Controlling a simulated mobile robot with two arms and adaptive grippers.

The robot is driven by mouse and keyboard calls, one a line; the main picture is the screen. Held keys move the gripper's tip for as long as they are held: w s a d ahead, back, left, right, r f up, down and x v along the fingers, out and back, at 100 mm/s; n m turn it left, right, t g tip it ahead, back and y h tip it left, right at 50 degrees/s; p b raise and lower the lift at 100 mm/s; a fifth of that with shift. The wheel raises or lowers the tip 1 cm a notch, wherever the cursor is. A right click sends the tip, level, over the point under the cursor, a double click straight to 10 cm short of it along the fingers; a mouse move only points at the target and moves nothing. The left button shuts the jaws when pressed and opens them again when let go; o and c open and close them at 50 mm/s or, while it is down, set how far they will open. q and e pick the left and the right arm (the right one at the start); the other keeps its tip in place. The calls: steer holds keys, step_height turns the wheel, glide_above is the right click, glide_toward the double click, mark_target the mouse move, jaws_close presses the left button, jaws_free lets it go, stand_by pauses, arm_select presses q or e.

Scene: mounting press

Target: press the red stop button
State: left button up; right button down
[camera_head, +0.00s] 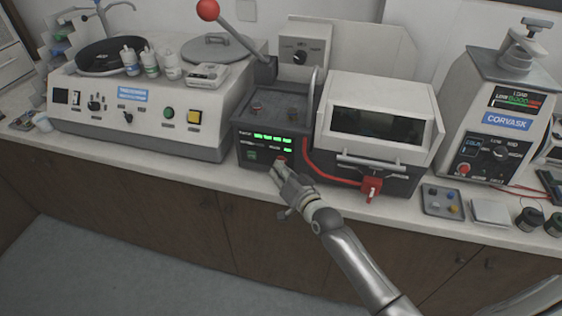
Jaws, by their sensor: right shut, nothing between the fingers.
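A small red button (281,157) shows on the front of the dark control unit (244,165), below its green display. My right gripper (279,167) is shut and empty, with its fingertips right at this button and partly covering it. I cannot tell whether the fingertips touch the button or whether it is pushed in. Another red button (463,169) is on the front panel of the tall machine at the right. My left gripper is out of view.
A red handle (371,188) and red hose sit right of my right gripper, below the white windowed cover (379,109). A red-knobbed lever (208,10) rises behind. A small tray (442,213) lies on the counter at the right. The floor in front is clear.

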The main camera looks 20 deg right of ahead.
steer(key=shift+r, duration=0.1)
stand_by(0.3)
steer(key=shift+s+a+p, duration=0.25)
steer(key=shift+s+p, duration=0.1)
steer(key=shift+p, duration=0.15)
steer(key=shift+s+a, duration=0.15)
steer(key=shift+s, duration=0.15)
steer(key=shift+s+a+p, duration=0.35)
steer(key=shift+s+p, duration=0.05)
steer(key=shift+p, duration=0.15)
steer(key=s+a+p, duration=0.1)
steer(key=s+a, duration=0.1)
steer(key=s, duration=0.1)
steer(key=shift+s+p, duration=0.15)
steer(key=shift+p, duration=0.25)
